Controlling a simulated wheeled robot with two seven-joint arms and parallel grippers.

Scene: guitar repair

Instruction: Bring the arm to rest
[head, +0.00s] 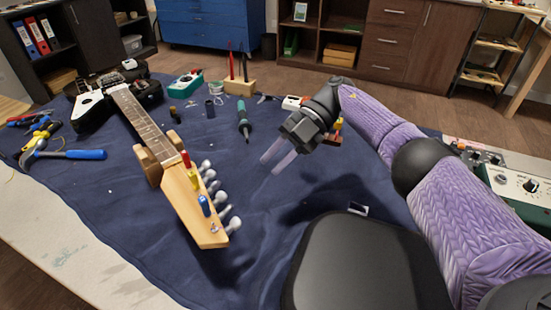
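My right gripper (278,158) hangs above the blue cloth, to the right of the guitar's headstock. Its two pale, see-through fingers are apart with nothing between them. My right arm, in a purple knitted sleeve, comes in from the right. The guitar (145,128) lies on the cloth with its wooden headstock (192,207) toward me. The neck rests in a wooden support (146,166). Red, yellow and blue pieces and several pale tuner knobs show on the headstock. My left gripper is not in view.
The blue cloth (110,210) covers the table. A hammer (65,153) and pliers lie at the left. A green amplifier-like box (520,195) is at the right. Cloth near the gripper is mostly clear.

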